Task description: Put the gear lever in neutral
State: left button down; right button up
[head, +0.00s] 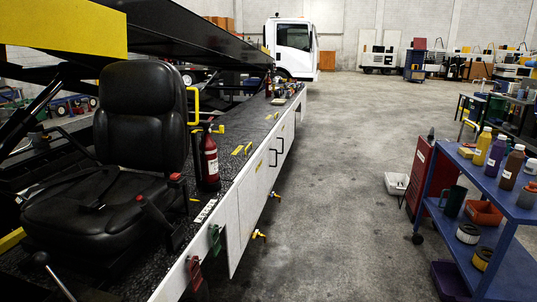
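Several levers stand around a black driver's seat (140,125) on the left. A red-topped lever (142,200) stands at the seat's right front, and a red knob (175,177) shows just right of the seat. I cannot tell which of these is the gear lever, or which position it is in; no gear markings are readable. Neither of my grippers is in view.
A red fire extinguisher (209,160) stands on the loader's dark deck beside the seat. A yellow handrail (195,105) rises behind it. A blue cart (495,215) with bottles stands at the right, near a red cabinet (430,180). The grey floor (340,180) between is clear.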

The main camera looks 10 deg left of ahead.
aim_at(41, 260)
jog(key=u, duration=1.75)
jog(key=k, duration=0.1)
